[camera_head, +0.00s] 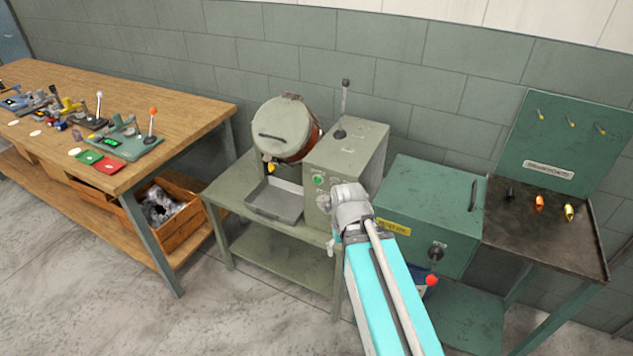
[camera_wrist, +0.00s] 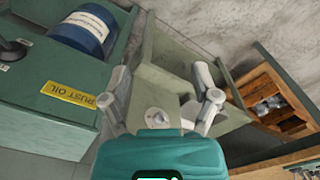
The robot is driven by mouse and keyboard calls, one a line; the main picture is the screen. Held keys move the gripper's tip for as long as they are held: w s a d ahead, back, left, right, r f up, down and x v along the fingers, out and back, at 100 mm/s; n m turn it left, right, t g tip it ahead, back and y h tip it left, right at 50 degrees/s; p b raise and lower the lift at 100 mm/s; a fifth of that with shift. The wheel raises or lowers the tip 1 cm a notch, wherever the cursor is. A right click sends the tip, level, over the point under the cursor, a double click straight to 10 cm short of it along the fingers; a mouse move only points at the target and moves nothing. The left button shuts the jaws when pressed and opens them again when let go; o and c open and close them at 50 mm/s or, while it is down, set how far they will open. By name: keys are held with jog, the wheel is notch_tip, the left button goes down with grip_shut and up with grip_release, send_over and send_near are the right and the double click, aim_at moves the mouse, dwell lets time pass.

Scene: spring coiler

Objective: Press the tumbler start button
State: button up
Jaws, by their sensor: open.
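The tumbler (camera_head: 345,150) is a grey-green machine with a tilted lidded drum (camera_head: 285,128) on its left. A round green button (camera_head: 319,180) is on its front panel, just above and left of my gripper (camera_head: 333,218). My gripper is in front of the panel, and its fingers are spread and empty in the wrist view (camera_wrist: 162,85). Between them the wrist view shows a grey-green surface with a small round metal fitting (camera_wrist: 155,117). I cannot make out the green button in the wrist view. Whether the fingers touch the panel is not clear.
A green box with a yellow rust oil label (camera_head: 393,227) and a red-knobbed lever (camera_head: 432,280) stands right of the tumbler. A metal tray (camera_head: 274,201) lies under the drum. A wooden workbench (camera_head: 185,105) is at the left, with a wooden crate (camera_head: 180,236) below.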

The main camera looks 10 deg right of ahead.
grip_shut()
dwell(1.3)
